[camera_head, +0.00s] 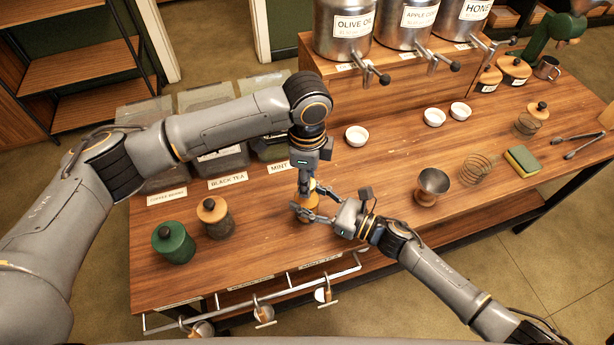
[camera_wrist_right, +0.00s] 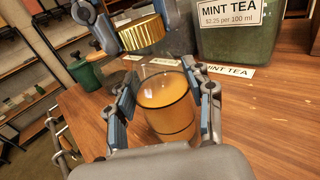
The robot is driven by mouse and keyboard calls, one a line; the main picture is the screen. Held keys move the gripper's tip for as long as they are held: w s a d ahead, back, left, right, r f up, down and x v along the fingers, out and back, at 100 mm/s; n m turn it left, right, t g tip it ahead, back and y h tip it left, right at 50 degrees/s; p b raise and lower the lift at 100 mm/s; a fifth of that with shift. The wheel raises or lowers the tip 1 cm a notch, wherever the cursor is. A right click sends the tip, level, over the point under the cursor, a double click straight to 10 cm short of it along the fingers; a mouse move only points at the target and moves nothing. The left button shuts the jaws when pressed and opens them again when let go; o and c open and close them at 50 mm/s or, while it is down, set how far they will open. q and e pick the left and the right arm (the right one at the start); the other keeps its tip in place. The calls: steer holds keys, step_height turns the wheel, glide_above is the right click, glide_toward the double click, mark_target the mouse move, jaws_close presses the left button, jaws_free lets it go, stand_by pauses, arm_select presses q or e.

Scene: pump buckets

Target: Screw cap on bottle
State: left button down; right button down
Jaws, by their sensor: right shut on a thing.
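The bottle (camera_wrist_right: 165,102), clear glass with amber contents and dark bands, stands upright on the wooden table. My right gripper (camera_wrist_right: 163,100) is shut around its sides. The ribbed gold cap (camera_wrist_right: 142,33) is held between the fingers of my left gripper (camera_wrist_right: 135,22), above the bottle mouth and slightly left in the wrist view. A small gap seems to show between cap and bottle. My left gripper (camera_head: 305,184) points down over the bottle in the head view.
A green jar (camera_head: 173,243) and a dark jar with wooden lid (camera_head: 214,218) stand at the left. Tea bins with a mint tea label (camera_head: 279,167) are behind.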

arm_select(q)
steer(key=shift+m, duration=0.3)
steer(key=c, duration=0.8)
jaws_free()
steer(key=shift+r, duration=0.15)
step_height(320, 180, up, 12)
steer(key=shift+f, duration=0.1)
arm_select(e)
steer(key=shift+c, duration=2.2)
jaws_free()
